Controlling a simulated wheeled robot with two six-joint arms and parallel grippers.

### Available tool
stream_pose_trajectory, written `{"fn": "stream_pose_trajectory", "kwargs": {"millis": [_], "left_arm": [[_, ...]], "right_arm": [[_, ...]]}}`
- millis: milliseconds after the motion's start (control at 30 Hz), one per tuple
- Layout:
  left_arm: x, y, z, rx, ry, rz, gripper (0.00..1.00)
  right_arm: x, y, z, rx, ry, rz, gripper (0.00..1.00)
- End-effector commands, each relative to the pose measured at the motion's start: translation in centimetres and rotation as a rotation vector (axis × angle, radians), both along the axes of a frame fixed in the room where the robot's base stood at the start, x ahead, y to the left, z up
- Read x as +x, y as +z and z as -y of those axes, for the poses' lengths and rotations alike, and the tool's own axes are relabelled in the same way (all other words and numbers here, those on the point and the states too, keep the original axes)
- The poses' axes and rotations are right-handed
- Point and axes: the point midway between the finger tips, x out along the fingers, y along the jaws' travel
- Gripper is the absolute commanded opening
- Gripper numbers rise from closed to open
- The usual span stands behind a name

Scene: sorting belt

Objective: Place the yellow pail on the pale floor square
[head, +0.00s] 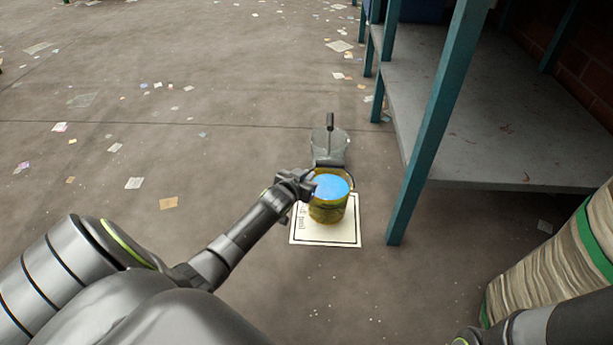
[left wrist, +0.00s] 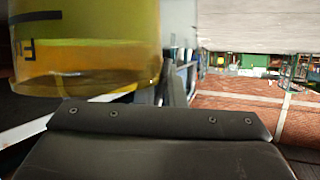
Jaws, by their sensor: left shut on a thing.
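The yellow pail (head: 328,212) is see-through, with blue showing inside its top. In the head view it appears upright over the pale floor square (head: 350,237), which has a dark border and some lettering. I cannot tell whether its base touches the square. My left gripper (head: 308,184) is shut on the yellow pail at its left upper side. The pail also fills the upper left of the left wrist view (left wrist: 90,45), with dark marks on its wall. The pail hides the middle of the square. My right gripper is out of view.
A grey round object with a dark handle (head: 329,142) is just behind the pail. A shelf with teal posts (head: 432,135) stands close on the right. Scraps litter the floor; the left side is open.

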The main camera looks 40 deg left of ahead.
Motion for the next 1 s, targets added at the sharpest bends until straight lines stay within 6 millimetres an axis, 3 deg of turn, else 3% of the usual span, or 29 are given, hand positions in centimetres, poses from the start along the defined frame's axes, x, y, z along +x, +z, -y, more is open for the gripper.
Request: {"fn": "stream_pose_trajectory", "kwargs": {"millis": [300, 733, 767, 900, 1000], "left_arm": [[0.2, -2.9, 0.1, -0.002, -0.002, 0.011, 0.00], [0.2, -3.1, 0.1, -0.002, -0.002, 0.010, 0.00], [0.0, -3.7, 0.0, 0.000, 0.000, -0.001, 0.11], [0.0, -3.6, 0.0, 0.000, 0.000, -0.001, 0.29], [0.0, -3.6, 0.0, 0.000, 0.000, -0.001, 0.31]], "right_arm": [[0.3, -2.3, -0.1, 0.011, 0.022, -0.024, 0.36], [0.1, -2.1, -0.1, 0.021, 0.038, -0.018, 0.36], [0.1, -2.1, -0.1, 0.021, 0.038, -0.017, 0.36], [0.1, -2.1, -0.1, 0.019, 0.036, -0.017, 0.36], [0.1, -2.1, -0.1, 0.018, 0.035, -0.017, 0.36]]}}
